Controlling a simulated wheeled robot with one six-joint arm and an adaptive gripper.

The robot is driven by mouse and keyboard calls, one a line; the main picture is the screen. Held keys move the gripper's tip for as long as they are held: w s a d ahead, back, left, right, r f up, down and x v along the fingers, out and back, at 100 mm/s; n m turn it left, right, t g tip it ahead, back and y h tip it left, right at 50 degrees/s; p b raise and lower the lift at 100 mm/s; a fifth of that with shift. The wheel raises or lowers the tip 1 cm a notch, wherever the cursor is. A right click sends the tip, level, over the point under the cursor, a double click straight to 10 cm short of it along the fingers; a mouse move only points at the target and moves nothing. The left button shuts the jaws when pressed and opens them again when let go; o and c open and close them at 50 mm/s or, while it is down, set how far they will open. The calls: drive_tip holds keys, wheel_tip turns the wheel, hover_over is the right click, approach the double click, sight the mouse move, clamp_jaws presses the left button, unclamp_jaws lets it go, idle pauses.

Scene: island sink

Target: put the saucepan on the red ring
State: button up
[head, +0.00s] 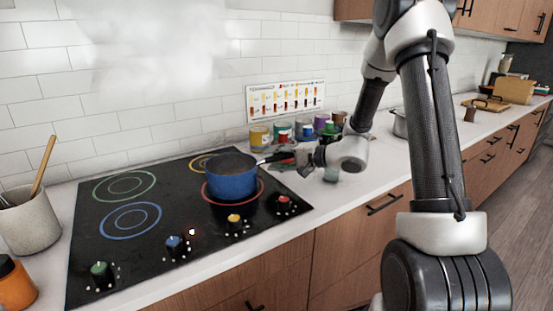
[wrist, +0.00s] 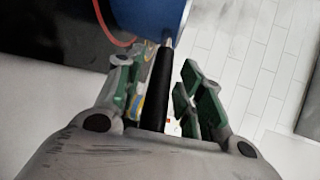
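The blue saucepan (head: 232,182) stands upright over the red ring (head: 262,187) at the right front of the black cooktop. The ring shows around its base on both sides, and the pan looks seated on the glass. Its black handle (wrist: 160,85) points right, toward my arm. My gripper (head: 308,158) is at the handle's end. In the wrist view, the fingers (wrist: 157,68) stand apart on either side of the handle, with gaps visible. The blue pan wall (wrist: 150,15) and part of the red ring (wrist: 112,28) also show there.
Blue (head: 130,221), green (head: 124,186) and yellow (head: 199,163) rings are bare. Knobs (head: 235,224) line the cooktop's front. Several colored cups (head: 303,127) stand behind my gripper. A utensil crock (head: 29,222) and an orange jar (head: 15,285) are at left.

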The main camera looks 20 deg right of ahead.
drive_tip(key=v, duration=1.2)
drive_tip(key=s+a+r+n+g+h, duration=0.1)
drive_tip(key=s+a+r+n+g, duration=0.2)
drive_tip(key=s, duration=0.5)
drive_tip(key=s+a+n+g+h, duration=0.1)
drive_tip(key=s+a+n+g, duration=0.25)
drive_tip(key=s, duration=0.45)
drive_tip(key=s+d+r+n+g+h, duration=0.1)
drive_tip(key=s+d+g+h, duration=0.1)
drive_tip(key=s+d+h, duration=0.3)
drive_tip(key=s+d+r+n+t+h, duration=0.1)
drive_tip(key=s+d+r+t+h, duration=0.1)
drive_tip(key=s+d+r+h, duration=0.2)
drive_tip(key=s+d+r, duration=0.1)
drive_tip(key=d, duration=0.2)
drive_tip(key=shift+d+t, duration=0.35)
drive_tip(key=shift+d, duration=0.05)
drive_tip(key=shift+s+a+n, duration=0.1)
drive_tip(key=shift+s+n, duration=0.05)
drive_tip(key=shift+n, duration=0.1)
drive_tip(key=shift+c, duration=0.5)
